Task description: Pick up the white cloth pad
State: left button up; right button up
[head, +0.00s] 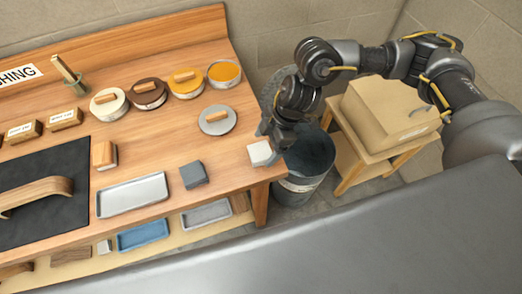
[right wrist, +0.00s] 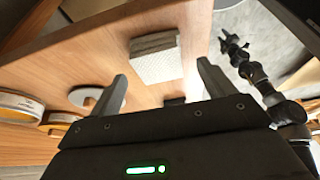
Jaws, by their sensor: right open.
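The white cloth pad (head: 260,152) is a small pale block lying near the front right corner of the wooden bench (head: 225,160). In the right wrist view the pad (right wrist: 155,58) shows a textured top face and a layered side, and lies just beyond the fingertips. My right gripper (head: 270,132) is by the bench's right end, close to the pad. In the right wrist view its two fingers (right wrist: 163,72) are spread wide with nothing between them. My left gripper does not show in the head view.
A dark grey block (head: 194,174) and a metal tray (head: 133,194) lie left of the pad. A grey round lid (head: 217,119) with a wooden handle is behind. A dark bin (head: 308,165) and a cardboard box (head: 388,112) on a stand are to the right.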

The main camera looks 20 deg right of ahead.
aim_at(261, 153)
jog(key=shift+x, duration=1.25)
jog(key=c, duration=1.1)
jog(key=shift+o, duration=0.2)
jog(key=shift+r, duration=0.15)
